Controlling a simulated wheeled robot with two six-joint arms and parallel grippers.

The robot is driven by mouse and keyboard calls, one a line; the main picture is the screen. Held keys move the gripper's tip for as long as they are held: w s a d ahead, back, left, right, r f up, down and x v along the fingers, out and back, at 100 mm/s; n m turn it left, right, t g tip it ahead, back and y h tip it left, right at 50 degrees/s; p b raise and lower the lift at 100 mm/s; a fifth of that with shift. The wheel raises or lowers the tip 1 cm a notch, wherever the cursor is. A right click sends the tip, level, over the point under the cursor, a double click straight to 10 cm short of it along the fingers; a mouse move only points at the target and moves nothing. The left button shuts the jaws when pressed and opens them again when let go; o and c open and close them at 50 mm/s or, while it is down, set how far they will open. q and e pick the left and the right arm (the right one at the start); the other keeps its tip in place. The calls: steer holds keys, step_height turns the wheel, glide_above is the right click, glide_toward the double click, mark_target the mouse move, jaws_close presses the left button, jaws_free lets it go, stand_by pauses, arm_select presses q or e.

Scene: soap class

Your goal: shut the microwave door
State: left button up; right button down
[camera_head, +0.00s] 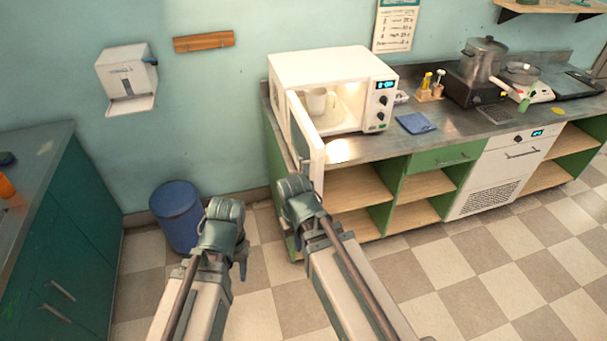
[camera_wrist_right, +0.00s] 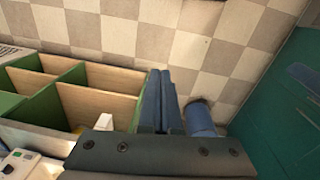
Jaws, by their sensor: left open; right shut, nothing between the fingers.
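The white microwave (camera_head: 325,68) stands on the counter. Its door (camera_head: 317,165) is open and swings out toward me from the left side. A white mug (camera_head: 316,102) is inside. My right gripper (camera_head: 304,165) is at the lower part of the door, on its outer, left side; I cannot tell whether it touches. Its fingers are shut and empty, side by side in the right wrist view (camera_wrist_right: 162,100). My left gripper (camera_head: 242,270) is low, left of the right arm, away from the microwave, open and empty; its fingers are small here.
A blue bin (camera_head: 177,215) stands on the floor at left, beside a green cabinet (camera_head: 60,230). Right of the microwave, the counter holds a blue cloth (camera_head: 416,123), a pot (camera_head: 484,58) and a scale. Open shelves (camera_head: 420,186) lie below. The checkered floor is free.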

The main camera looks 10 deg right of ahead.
steer(key=w+d+r+m+h+p, duration=0.1)
steer(key=w+d+r+p, duration=0.25)
steer(key=r+p, duration=0.2)
arm_select(q)
step_height(320, 180, up, 7)
arm_select(e)
steer(key=w+a+r+m+t+h, duration=0.1)
steer(key=w+a+r+t+h, duration=0.15)
steer(key=w, duration=0.35)
steer(key=w+a+r+t+h, duration=0.2)
steer(key=w+a+r, duration=0.1)
steer(key=w, duration=0.3)
steer(key=b, duration=0.8)
glide_toward(313, 185)
step_height(313, 185, down, 3)
steer(key=w, duration=0.2)
arm_select(q)
step_height(313, 185, down, 8)
steer(key=shift+f, duration=0.25)
arm_select(e)
steer(key=shift+s+d+f+y, duration=0.15)
steer(key=shift+d+y, duration=0.1)
steer(key=shift+d, duration=1)
